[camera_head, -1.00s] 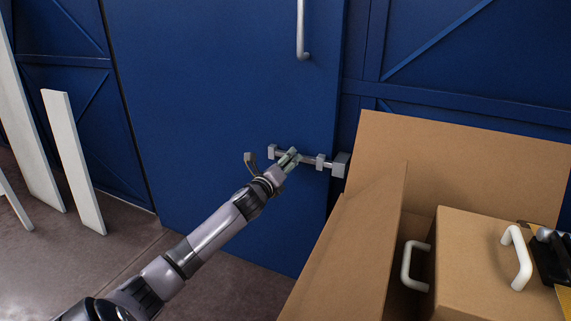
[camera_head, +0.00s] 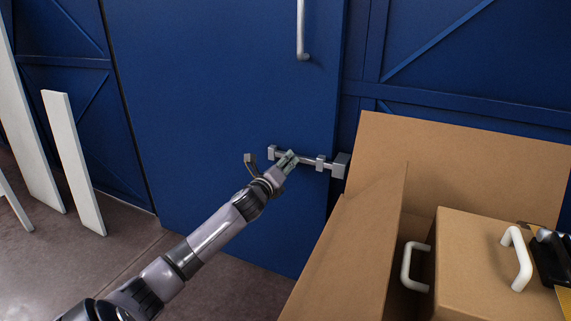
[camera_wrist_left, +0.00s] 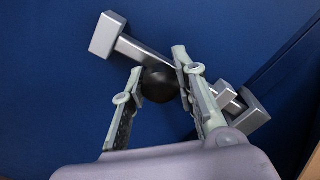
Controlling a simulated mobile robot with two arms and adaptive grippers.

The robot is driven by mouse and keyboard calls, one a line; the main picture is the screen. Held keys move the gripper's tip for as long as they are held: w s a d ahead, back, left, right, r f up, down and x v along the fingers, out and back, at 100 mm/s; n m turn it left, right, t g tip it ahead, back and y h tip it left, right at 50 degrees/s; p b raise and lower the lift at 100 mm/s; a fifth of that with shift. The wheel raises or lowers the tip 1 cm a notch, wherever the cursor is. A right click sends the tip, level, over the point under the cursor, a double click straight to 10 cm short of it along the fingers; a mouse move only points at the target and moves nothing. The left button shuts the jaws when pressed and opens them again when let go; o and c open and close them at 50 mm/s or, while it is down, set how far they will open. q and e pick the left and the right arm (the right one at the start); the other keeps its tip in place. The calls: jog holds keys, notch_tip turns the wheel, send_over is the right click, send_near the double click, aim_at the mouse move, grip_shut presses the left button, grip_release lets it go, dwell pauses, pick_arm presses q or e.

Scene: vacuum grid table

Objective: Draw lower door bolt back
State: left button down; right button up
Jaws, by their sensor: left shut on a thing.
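The lower door bolt is a grey metal bar (camera_head: 307,160) lying across the blue door (camera_head: 225,110) near its right edge. It runs through a left bracket (camera_head: 272,152) and a middle bracket (camera_head: 320,162) to a block (camera_head: 340,165) at the door's right edge, and it appears to reach that block. My left gripper (camera_head: 291,157) is at the bar between the two brackets. In the left wrist view its fingers stand either side of the bolt's round black knob (camera_wrist_left: 160,85) and are shut on it. My right gripper is not in view.
A white vertical door handle (camera_head: 301,30) is above the bolt. An open cardboard box (camera_head: 375,215) stands close at the right, holding a smaller box (camera_head: 470,265) with white handles. White boards (camera_head: 72,160) lean at the left. The floor before the door is clear.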

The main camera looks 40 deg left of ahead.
aim_at(277, 155)
pick_arm(q)
jog(key=a, duration=0.2)
jog(key=s+a+p, duration=0.1)
jog(key=shift+s+a, duration=0.1)
jog(key=shift+a, duration=0.25)
jog(key=shift+s+a, duration=0.1)
jog(key=shift+a, duration=0.2)
jog(key=c, duration=1.7)
grip_release()
jog(key=o, duration=0.4)
jog(key=shift+a, duration=0.15)
jog(key=shift+o, duration=0.3)
